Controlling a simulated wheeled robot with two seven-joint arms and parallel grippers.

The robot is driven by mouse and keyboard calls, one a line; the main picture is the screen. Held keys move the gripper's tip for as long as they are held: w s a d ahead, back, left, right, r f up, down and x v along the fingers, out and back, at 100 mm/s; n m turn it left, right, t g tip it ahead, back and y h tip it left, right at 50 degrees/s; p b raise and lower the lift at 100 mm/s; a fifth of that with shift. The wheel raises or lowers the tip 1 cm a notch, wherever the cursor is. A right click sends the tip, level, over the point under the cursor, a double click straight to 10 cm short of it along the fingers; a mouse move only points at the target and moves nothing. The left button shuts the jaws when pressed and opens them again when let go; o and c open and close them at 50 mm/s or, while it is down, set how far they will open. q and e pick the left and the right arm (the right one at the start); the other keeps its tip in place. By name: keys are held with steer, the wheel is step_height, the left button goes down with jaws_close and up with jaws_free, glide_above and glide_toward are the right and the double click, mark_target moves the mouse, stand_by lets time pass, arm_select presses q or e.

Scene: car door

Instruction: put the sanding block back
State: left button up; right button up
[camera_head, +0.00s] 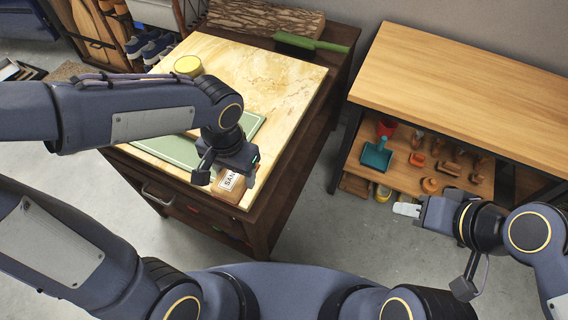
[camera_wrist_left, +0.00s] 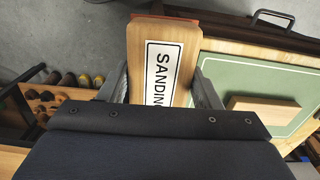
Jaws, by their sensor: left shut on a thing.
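The sanding block (camera_head: 231,186) is a wooden block with a white label. Part of the word "SANDING" can be read on it in the left wrist view (camera_wrist_left: 163,75), where a reddish end shows at the top. My left gripper (camera_head: 224,172) is shut on the block, with one finger on each side of it, near the front edge of the marble-topped cabinet (camera_head: 292,87). My right gripper (camera_head: 422,212) is at the right, in front of the workbench's lower shelf. Its fingers are too small and unclear to show whether it is open.
A green board (camera_head: 165,149) lies on the cabinet, with a wooden block (camera_wrist_left: 262,103) on it. The workbench (camera_head: 465,75) has a bare top. Its lower shelf holds a teal dustpan (camera_head: 376,155) and several small tools.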

arm_select(q)
steer(key=shift+w+d+f, duration=0.15)
steer(key=shift+w+d, duration=0.05)
steer(key=shift+d, duration=0.45)
steer(key=w+f, duration=0.3)
steer(key=w, duration=0.1)
steer(key=w+f, duration=0.2)
steer(key=w, duration=0.2)
steer(key=w+f, duration=0.3)
steer(key=w, duration=0.1)
steer(key=shift+d+f, duration=0.1)
steer(key=shift+f, duration=0.2)
steer(key=shift+w+f, duration=0.4)
steer(key=shift+f, duration=1.6)
arm_select(e)
steer(key=shift+d+f, duration=0.1)
steer(key=shift+d, duration=0.35)
